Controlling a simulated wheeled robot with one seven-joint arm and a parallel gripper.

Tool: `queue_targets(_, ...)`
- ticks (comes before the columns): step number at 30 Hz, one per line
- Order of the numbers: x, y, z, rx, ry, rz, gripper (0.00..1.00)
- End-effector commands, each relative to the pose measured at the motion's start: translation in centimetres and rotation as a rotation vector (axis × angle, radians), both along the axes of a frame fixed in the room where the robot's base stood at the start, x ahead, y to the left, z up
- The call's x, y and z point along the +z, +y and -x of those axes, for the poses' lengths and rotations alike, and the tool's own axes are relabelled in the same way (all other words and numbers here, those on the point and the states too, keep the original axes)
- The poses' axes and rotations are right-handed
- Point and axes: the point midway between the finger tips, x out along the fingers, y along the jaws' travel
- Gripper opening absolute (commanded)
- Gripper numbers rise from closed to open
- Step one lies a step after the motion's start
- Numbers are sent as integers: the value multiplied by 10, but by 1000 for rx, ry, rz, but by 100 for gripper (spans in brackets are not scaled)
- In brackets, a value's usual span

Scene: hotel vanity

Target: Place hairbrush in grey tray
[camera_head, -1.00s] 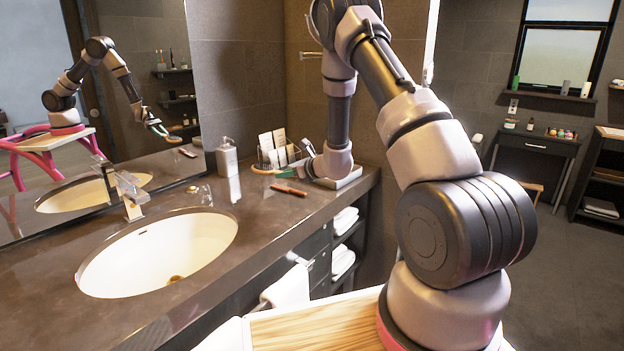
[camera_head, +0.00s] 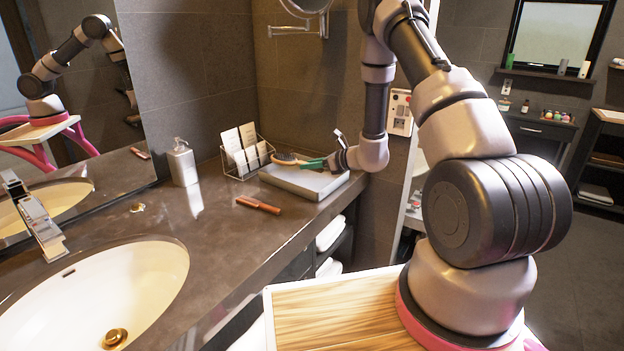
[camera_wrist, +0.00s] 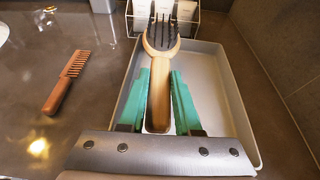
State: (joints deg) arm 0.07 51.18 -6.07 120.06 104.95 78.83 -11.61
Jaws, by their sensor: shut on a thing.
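The hairbrush (camera_head: 287,159) has a wooden handle and dark bristles. In the wrist view the hairbrush (camera_wrist: 160,60) points away from me with its bristles up, its handle between the green fingers of my gripper (camera_wrist: 159,95). In the head view my gripper (camera_head: 312,163) is shut on the handle, over the grey tray (camera_head: 318,189). The grey tray (camera_wrist: 228,110) lies below the brush in the wrist view, and its floor looks empty. I cannot tell whether the brush touches the tray.
A brown comb (camera_head: 258,205) lies on the dark counter left of the tray; it also shows in the wrist view (camera_wrist: 68,80). A wire rack with cards (camera_head: 246,160) stands behind the tray. A soap dispenser (camera_head: 182,163) and sink (camera_head: 110,290) are further left. The wall is close on the right.

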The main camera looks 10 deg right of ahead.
Motion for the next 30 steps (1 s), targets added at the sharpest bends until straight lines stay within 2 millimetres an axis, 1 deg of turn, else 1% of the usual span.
queue_targets(1,-10,0,0,-1,3,-1,0)
queue_targets(3,-18,0,0,-1,0,-1,0)
queue_targets(8,-29,0,-1,-1,0,-1,0)
queue_targets(15,-63,0,0,0,1,0,0)
queue_targets(27,-68,0,-1,-1,-1,0,0)
queue_targets(28,-68,0,-1,-1,-1,0,43)
queue_targets(29,-68,0,-1,-1,-2,0,55)
queue_targets(30,-68,0,-1,-1,-2,0,62)
